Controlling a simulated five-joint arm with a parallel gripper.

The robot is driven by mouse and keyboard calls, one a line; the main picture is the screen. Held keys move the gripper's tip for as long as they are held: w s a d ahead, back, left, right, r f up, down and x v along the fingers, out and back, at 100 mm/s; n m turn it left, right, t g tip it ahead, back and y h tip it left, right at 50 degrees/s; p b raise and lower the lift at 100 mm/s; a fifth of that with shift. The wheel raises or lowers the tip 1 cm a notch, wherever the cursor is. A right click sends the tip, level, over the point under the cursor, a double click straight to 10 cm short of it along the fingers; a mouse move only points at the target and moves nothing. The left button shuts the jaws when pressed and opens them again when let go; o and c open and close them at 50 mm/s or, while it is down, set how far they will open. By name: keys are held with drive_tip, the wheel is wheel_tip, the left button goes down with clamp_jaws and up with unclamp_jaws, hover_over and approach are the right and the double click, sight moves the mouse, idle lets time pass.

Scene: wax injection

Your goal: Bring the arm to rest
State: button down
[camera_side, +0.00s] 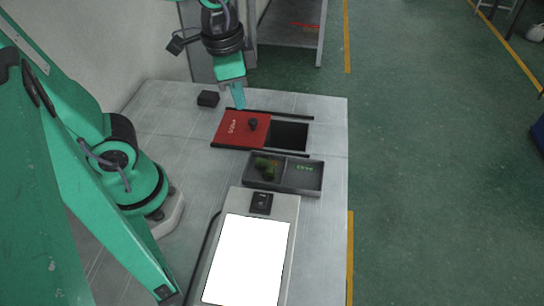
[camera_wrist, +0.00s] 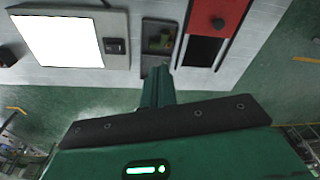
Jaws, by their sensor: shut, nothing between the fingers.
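My gripper (camera_side: 238,95) is shut and empty. In the side view it points down above the far part of the table, just behind the red sliding lid. In the wrist view its closed fingers (camera_wrist: 158,85) reach up toward the dark tray, with the table beyond. The red lid (camera_side: 232,131) with a black knob covers the left part of a dark opening; it also shows in the wrist view (camera_wrist: 213,14). I cannot tell the exact height of the fingertips.
A dark tray (camera_side: 303,177) with green pieces at its left stands in front of the lid. A panel with a bright white screen (camera_side: 247,258) lies nearest. A small black block (camera_side: 208,98) sits at the back left. The table's (camera_side: 334,135) right edge borders green floor.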

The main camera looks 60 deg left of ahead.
drive_tip(key=a+r+n+t, duration=0.1)
drive_tip(key=s+a+r+n+t, duration=0.1)
drive_tip(key=a+n, duration=0.1)
drive_tip(key=a+r+n+t, duration=0.1)
drive_tip(key=n+t, duration=0.1)
drive_tip(key=shift+s+a+r, duration=0.15)
drive_tip(key=shift+s+a, duration=0.05)
drive_tip(key=shift+s, duration=0.1)
